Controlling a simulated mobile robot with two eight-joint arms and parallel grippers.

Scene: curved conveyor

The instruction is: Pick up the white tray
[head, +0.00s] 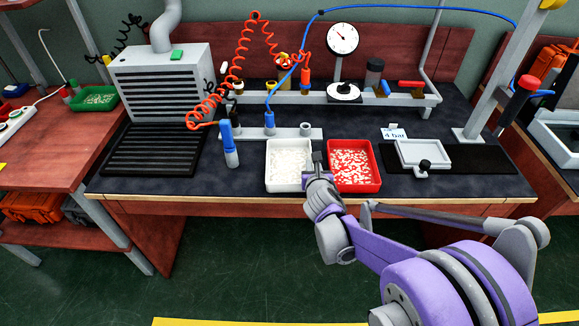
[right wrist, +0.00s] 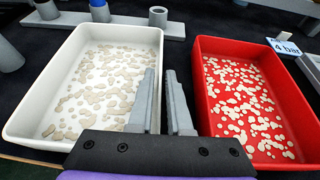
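The white tray (head: 289,187) is a shallow box with pale flat pieces in it, standing level near the front edge of the dark worktop. It also shows at left in the right wrist view (right wrist: 50,66). My right gripper (head: 318,158) is at the tray's right side, between it and the red tray. In the right wrist view my right gripper's fingers (right wrist: 161,72) are close together, with the white tray's right wall between them. The lower part of that wall is hidden by the fingers. My left gripper is not in view.
The red tray (head: 375,186) with similar pieces stands close on the right. A blue-and-white bottle (head: 230,147) stands to the left. Behind is a grey holder bar (head: 288,133). The worktop's front left is clear.

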